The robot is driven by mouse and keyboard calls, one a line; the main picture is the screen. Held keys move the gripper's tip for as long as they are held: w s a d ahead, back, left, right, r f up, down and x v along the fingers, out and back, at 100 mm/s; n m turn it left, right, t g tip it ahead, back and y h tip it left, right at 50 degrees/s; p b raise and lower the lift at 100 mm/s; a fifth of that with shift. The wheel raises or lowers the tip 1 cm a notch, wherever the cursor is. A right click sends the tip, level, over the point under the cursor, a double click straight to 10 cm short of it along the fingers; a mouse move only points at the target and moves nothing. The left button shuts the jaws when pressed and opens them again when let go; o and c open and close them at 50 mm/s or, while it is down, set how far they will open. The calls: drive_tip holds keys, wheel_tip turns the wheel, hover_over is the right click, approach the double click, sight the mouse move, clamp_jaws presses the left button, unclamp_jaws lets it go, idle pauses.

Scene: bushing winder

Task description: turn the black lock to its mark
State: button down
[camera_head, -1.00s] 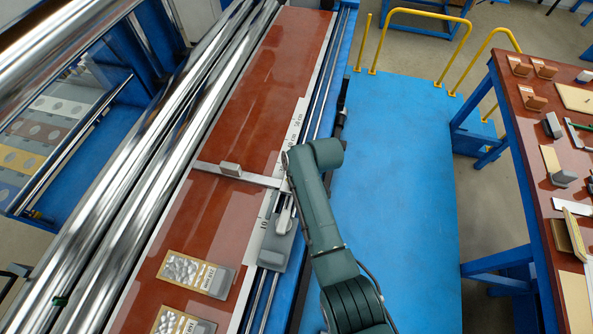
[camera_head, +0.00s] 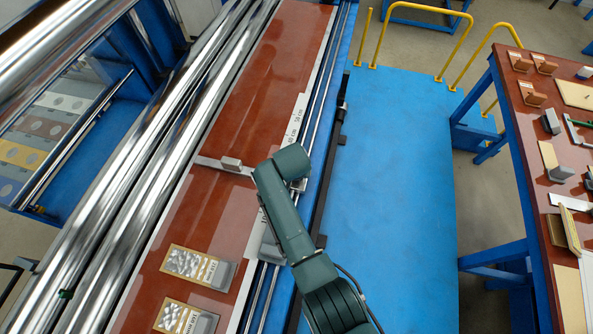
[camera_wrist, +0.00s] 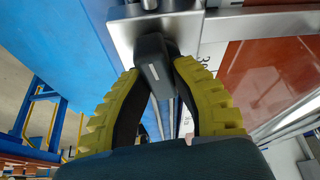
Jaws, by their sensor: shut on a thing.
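The black lock (camera_wrist: 150,50) is a dark, rounded lever with a short white line on its face, seen in the wrist view. It sits at the edge of a silver metal carriage plate (camera_wrist: 122,30). My gripper (camera_wrist: 157,72), with ribbed yellow-green fingers, is shut on the lock, one finger on each side. I cannot tell the mark that the lock turns to. In the head view my arm covers the lock and the gripper; part of the grey carriage (camera_head: 270,246) shows below the arm.
A metal crossbar (camera_head: 212,164) with a small grey block (camera_head: 231,163) lies across the red-brown board (camera_head: 262,90). A numbered scale (camera_head: 297,120) runs along the board's edge. Steel rollers (camera_head: 150,150) lie to the left. A parts table (camera_head: 530,140) stands at the right, beyond the blue platform (camera_head: 390,200).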

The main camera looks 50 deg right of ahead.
drive_tip(key=shift+s+a+f+m+g+b, duration=0.1)
drive_tip(key=shift+f+m+g+b, duration=0.25)
drive_tip(key=shift+m, duration=0.65)
drive_tip(key=c, duration=0.8)
unclamp_jaws()
drive_tip(key=shift+r, duration=0.15)
drive_tip(key=shift+c, duration=0.2)
drive_tip(key=shift+r, duration=0.1)
drive_tip(key=shift+r, duration=0.25)
drive_tip(key=v, duration=1.1)
drive_tip(key=shift+a+r, duration=0.15)
drive_tip(key=shift+a, duration=0.15)
